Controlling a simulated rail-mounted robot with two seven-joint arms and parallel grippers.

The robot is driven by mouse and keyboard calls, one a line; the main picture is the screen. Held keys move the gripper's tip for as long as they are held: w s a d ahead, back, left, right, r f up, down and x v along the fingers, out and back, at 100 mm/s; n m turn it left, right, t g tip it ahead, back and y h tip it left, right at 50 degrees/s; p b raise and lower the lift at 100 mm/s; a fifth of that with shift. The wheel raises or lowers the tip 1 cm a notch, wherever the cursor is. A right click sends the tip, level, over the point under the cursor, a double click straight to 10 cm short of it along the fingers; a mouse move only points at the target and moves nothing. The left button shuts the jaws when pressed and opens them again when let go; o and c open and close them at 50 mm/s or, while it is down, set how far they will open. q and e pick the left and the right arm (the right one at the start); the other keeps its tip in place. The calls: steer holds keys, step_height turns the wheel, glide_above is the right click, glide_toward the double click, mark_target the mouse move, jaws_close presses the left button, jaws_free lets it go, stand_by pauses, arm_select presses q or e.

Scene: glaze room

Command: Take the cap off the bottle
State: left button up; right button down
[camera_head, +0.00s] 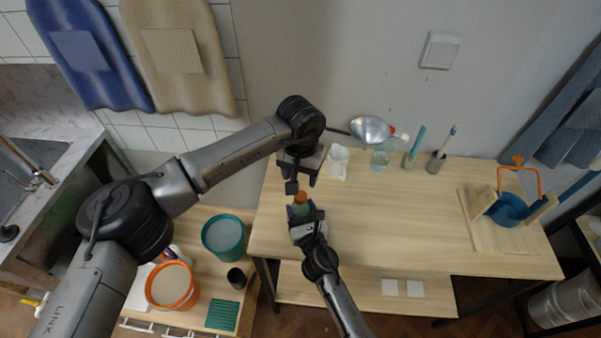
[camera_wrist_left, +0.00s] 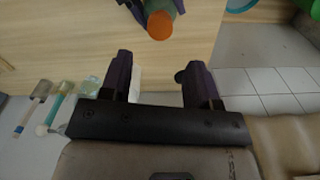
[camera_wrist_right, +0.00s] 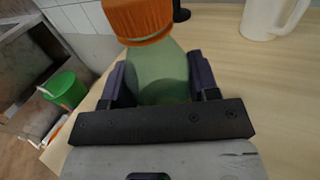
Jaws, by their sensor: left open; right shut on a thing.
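A green bottle (camera_wrist_right: 160,80) with an orange cap (camera_wrist_right: 138,18) is near the left end of the wooden table (camera_head: 390,220). My right gripper (camera_head: 304,218) is shut on the bottle's body, below the cap. In the head view the orange cap (camera_head: 301,197) shows just above that gripper. The cap is on the bottle. My left gripper (camera_head: 302,184) is open and empty, just beyond the cap. In the left wrist view the cap (camera_wrist_left: 160,25) lies ahead of the open fingers, apart from them. The bottle's base is hidden.
A wooden board (camera_head: 480,237) with a blue-and-orange object (camera_head: 509,208) is at the right. Teal (camera_head: 224,237) and orange (camera_head: 172,286) buckets stand lower left. The table's middle is clear.

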mark_target(301, 195)
arm_select(q)
steer(key=shift+m, duration=0.6)
steer(key=shift+f, duration=0.2)
steer(key=shift+m, duration=0.3)
steer(key=shift+f, duration=3.8)
